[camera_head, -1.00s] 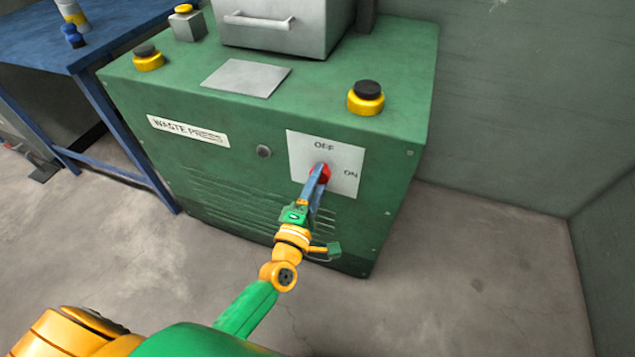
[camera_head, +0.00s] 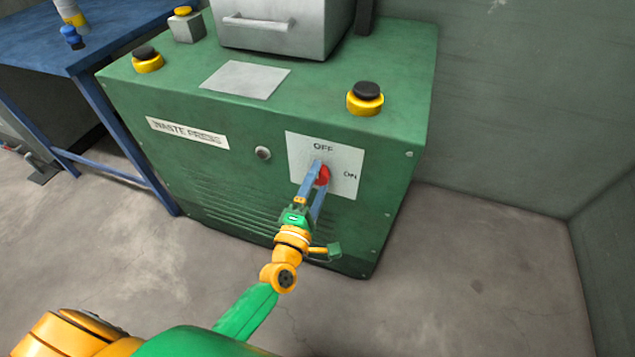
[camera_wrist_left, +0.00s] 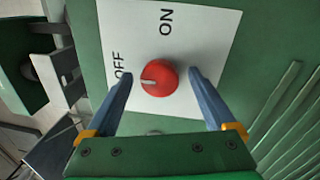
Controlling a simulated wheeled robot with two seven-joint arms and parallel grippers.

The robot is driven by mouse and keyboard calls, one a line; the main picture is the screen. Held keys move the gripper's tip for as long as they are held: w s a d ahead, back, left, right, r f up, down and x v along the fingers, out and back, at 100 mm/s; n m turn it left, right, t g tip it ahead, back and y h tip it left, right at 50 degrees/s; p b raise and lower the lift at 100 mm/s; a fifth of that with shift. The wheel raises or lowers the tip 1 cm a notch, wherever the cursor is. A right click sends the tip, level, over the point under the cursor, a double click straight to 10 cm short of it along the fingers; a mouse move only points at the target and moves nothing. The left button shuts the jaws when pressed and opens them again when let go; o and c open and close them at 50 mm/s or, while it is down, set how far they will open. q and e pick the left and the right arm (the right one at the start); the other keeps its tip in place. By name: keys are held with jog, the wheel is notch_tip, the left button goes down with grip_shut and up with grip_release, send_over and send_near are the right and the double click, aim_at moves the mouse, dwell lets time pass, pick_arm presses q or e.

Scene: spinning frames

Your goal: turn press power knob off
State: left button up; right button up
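The red power knob (camera_head: 324,174) is on a white plate (camera_head: 346,159) on the front of the green waste press (camera_head: 216,172). The plate reads OFF at the top and ON at the right. In the left wrist view the red knob (camera_wrist_left: 161,79) has a white mark that points left, towards the OFF label. My left gripper (camera_head: 319,174) is at the knob with its blue fingers spread. In the left wrist view the fingers of my left gripper (camera_wrist_left: 160,75) stand on either side of the knob with gaps, not gripping it. My right gripper is out of view.
Two yellow-and-black buttons (camera_head: 366,98) (camera_head: 147,60) and a grey metal box (camera_head: 285,25) sit on top of the press. A blue table (camera_head: 95,35) stands at the left. The floor to the right is clear, up to the wall.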

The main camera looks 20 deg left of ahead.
pick_arm(q)
jog(key=shift+s, duration=0.1)
jog(key=s, duration=0.7)
jog(key=shift+f, duration=0.3)
jog(key=shift+a, duration=0.1)
